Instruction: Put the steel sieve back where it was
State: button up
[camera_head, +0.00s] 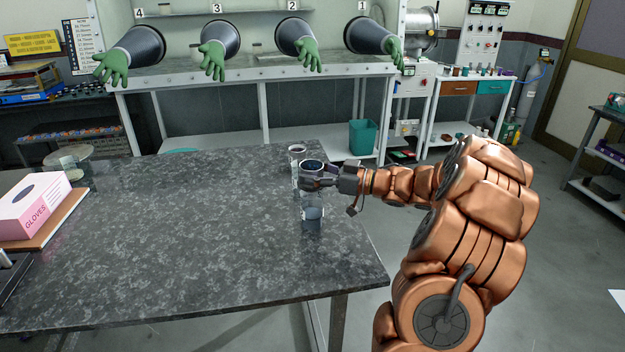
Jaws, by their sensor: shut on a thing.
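My gripper (312,183) reaches in from the right over the table's right part. It is shut on a small round thing with a dark rim, which looks like the steel sieve (312,164); the fingers hide part of its side. Just below and in front of it is a short clear or grey cylinder (313,217) on the tabletop. I cannot tell whether the held sieve touches this cylinder.
A clear jar (296,152) stands close behind the gripper. The dark stone-look table (170,235) is clear across its middle. A pink glove box (35,207) lies at the left. The table's right edge runs close beside the cylinder.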

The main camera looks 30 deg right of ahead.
jog(key=shift+f+p, duration=0.35)
jog(key=shift+f, duration=0.55)
jog(key=shift+s+f, duration=0.1)
jog(key=shift+f, duration=0.25)
jog(key=shift+c, duration=1.1)
jog(key=o, duration=1.1)
jog(key=shift+f, duration=0.15)
jog(key=o, duration=0.3)
